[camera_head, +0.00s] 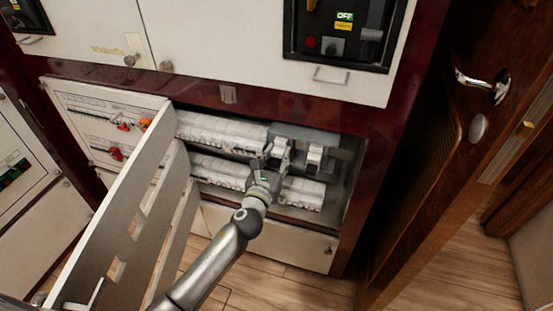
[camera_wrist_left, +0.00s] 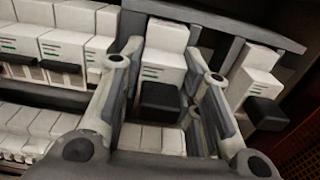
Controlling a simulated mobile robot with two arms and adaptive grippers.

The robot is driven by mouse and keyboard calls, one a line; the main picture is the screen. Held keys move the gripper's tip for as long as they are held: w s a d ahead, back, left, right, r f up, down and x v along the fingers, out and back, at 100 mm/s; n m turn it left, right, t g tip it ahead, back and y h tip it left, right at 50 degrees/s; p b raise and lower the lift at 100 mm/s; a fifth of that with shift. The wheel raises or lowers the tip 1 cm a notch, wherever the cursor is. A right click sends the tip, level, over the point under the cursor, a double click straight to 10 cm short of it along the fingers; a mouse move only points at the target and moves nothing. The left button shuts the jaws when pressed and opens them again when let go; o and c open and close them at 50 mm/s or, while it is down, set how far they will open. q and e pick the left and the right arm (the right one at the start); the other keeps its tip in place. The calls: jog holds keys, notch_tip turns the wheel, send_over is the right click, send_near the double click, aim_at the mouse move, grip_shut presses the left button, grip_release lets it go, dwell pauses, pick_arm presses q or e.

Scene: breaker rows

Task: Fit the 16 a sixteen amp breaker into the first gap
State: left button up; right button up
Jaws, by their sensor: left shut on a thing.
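My left gripper (camera_head: 276,150) is shut on a white breaker with a black lever (camera_wrist_left: 163,62), at the upper breaker row. In the left wrist view, one finger of the gripper (camera_wrist_left: 167,72) is on each side of the breaker. The breaker stands in front of or against the grey rail; I cannot tell whether it is seated. A run of white breakers (camera_wrist_left: 60,45) lies to its left. A bare gap (camera_wrist_left: 222,52) shows to its right, then another white breaker with a black lever (camera_wrist_left: 262,85). Rating marks are too small to read. My right gripper is out of view.
A lower breaker row (camera_head: 303,192) runs beneath the upper one. A slotted pale panel door (camera_head: 140,225) stands open at the left. The dark red cabinet frame (camera_head: 358,185) bounds the opening at the right, and a wooden door (camera_head: 440,140) stands beyond it.

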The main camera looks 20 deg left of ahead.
pick_arm(q)
jog(key=shift+w+r, duration=0.1)
jog(key=shift+w, duration=0.15)
jog(key=o, duration=1.2)
jog(key=shift+o, duration=0.2)
jog(key=shift+s, duration=0.2)
jog(key=s, duration=1.1)
jog(key=shift+s, duration=0.25)
